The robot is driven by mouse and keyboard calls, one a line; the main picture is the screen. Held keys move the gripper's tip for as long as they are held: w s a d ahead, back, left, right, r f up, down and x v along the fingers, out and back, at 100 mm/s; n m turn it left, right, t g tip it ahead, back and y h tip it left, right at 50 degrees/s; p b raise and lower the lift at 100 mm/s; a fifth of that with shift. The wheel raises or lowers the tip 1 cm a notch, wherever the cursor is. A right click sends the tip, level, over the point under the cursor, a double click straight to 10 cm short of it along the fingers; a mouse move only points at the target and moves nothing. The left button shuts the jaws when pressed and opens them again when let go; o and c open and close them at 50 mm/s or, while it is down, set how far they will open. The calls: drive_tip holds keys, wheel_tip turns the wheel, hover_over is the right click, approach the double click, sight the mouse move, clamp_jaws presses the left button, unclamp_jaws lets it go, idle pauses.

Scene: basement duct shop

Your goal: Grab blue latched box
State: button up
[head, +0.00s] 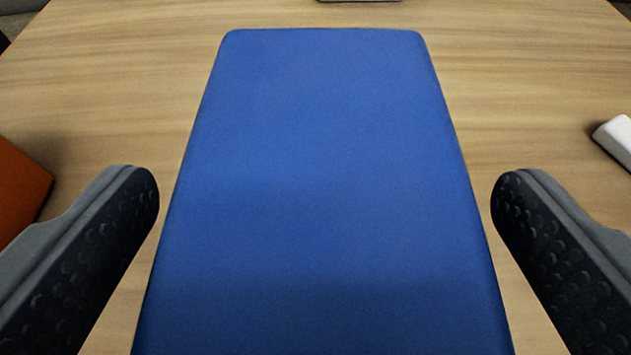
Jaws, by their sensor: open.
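The blue box (320,180) fills the middle of the head view and runs off the bottom edge. Its smooth top faces me; no latch shows. It rests on a wooden table (530,75). My gripper (325,195) is open, with one dark studded finger on the left of the box and one on the right. A narrow strip of table shows between each fingertip and the box, so neither fingertip appears to touch it. The near end of the box is out of view.
An orange-brown object (18,190) lies at the left edge, close to the left finger. A white object (617,140) is at the right edge. Part of another item (358,1) shows at the top edge. The table beyond the box is mostly clear.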

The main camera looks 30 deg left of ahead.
drive_tip(key=shift+w+a+f, duration=0.1)
drive_tip(key=shift+w+a, duration=0.05)
drive_tip(key=shift+w, duration=0.1)
drive_tip(key=c, duration=1.3)
